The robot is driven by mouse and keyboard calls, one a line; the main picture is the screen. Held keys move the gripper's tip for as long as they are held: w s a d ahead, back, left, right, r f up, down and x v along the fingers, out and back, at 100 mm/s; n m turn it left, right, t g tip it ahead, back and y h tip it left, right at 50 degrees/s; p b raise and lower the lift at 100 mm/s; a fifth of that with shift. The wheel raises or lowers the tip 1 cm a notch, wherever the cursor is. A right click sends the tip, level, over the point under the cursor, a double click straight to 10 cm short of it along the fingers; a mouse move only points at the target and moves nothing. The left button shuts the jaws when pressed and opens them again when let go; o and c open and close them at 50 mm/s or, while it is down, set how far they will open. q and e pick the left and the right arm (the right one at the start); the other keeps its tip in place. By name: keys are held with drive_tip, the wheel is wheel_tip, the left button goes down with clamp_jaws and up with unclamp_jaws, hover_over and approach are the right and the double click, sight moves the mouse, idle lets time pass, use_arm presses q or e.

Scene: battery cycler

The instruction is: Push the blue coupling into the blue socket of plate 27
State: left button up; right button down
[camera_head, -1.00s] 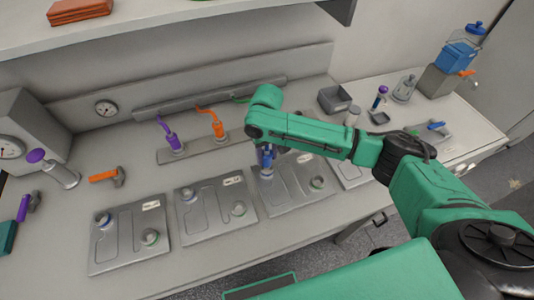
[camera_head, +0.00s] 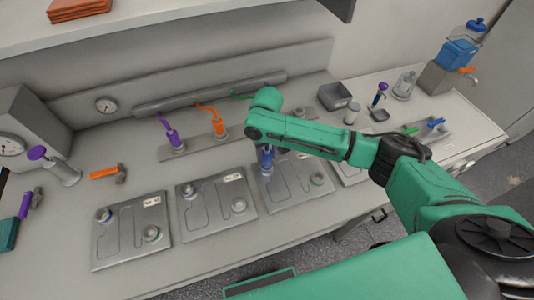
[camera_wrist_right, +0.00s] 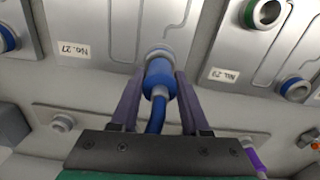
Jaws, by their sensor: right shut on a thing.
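Plate 27 (camera_head: 300,195), a grey plate labelled No. 27, lies on the bench, third from the left. My right gripper (camera_wrist_right: 158,88) is above its corner, shut on the blue coupling (camera_wrist_right: 158,78), whose blue hose runs back between the fingers. In the right wrist view the coupling's front end meets the grey collar of a socket (camera_wrist_right: 158,52) on plate 27. The coupling covers most of that socket, so its ring colour and the seating depth cannot be told. The coupling also shows below my wrist in the head view (camera_head: 266,158). My left gripper is not in view.
A neighbouring plate (camera_head: 213,220) has a blue-ringed socket (camera_wrist_right: 295,88) and a green-ringed one (camera_wrist_right: 265,12). Behind stand a purple (camera_head: 172,135) and an orange coupling (camera_head: 218,125) on a holder strip. The bench front is clear.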

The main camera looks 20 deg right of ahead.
drive_tip(key=shift+f, duration=0.55)
unclamp_jaws()
idle(0.4)
drive_tip(key=shift+r, duration=0.1)
